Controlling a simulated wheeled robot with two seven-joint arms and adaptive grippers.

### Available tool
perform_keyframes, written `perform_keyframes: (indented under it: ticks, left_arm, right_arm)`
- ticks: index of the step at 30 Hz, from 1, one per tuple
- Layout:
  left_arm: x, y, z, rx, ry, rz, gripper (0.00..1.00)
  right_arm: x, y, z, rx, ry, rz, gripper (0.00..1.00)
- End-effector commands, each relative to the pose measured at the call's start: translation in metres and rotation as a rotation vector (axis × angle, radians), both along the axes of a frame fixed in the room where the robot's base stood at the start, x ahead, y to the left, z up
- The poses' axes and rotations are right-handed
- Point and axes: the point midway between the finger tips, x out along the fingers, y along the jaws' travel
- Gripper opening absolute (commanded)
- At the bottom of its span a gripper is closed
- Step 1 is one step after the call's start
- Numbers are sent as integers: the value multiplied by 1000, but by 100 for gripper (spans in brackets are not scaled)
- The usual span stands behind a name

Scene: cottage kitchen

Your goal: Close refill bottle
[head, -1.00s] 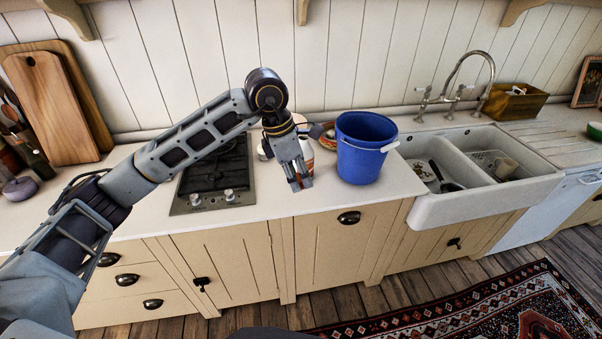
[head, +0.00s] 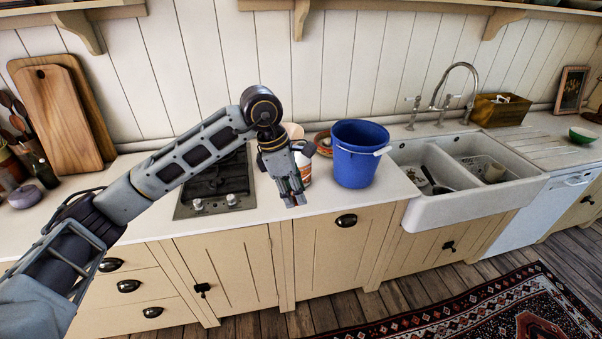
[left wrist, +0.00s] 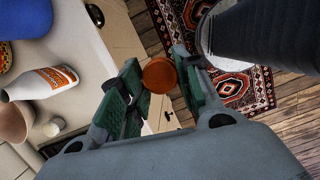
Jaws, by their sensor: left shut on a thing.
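My left gripper (head: 292,200) is over the counter's front edge, in front of the hob's right side. In the left wrist view its green-padded fingers (left wrist: 160,88) are shut on a round orange-brown cap (left wrist: 159,75). The refill bottle (left wrist: 40,82) is white with an orange label and stands on the counter, apart from the gripper. In the head view the bottle (head: 304,163) is partly hidden behind the gripper. I cannot tell clearly what is at its mouth. My right gripper is not in view.
A blue bucket (head: 357,165) stands close to the right of the bottle. Behind are a beige pot (head: 293,131) and a bowl (head: 323,142). A small white round item (left wrist: 54,127) is near the bottle. The hob (head: 213,188) is left, the sink (head: 440,208) right.

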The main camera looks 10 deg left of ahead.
Motion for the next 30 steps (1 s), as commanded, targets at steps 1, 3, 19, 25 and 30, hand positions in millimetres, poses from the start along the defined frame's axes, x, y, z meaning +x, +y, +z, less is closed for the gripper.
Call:
perform_keyframes:
  ticks: [1,3,19,25,30]
  left_arm:
    - [0,0,0,0,0,-14,26]
    - [0,0,0,1,1,-35,26]
    - [2,0,0,8,1,-342,26]
    - [3,0,-1,10,1,-496,26]
    - [4,0,-2,12,0,-625,26]
  right_arm:
    - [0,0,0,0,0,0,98]
    - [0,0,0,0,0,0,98]
    - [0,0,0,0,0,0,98]
    - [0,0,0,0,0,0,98]
    - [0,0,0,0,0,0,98]
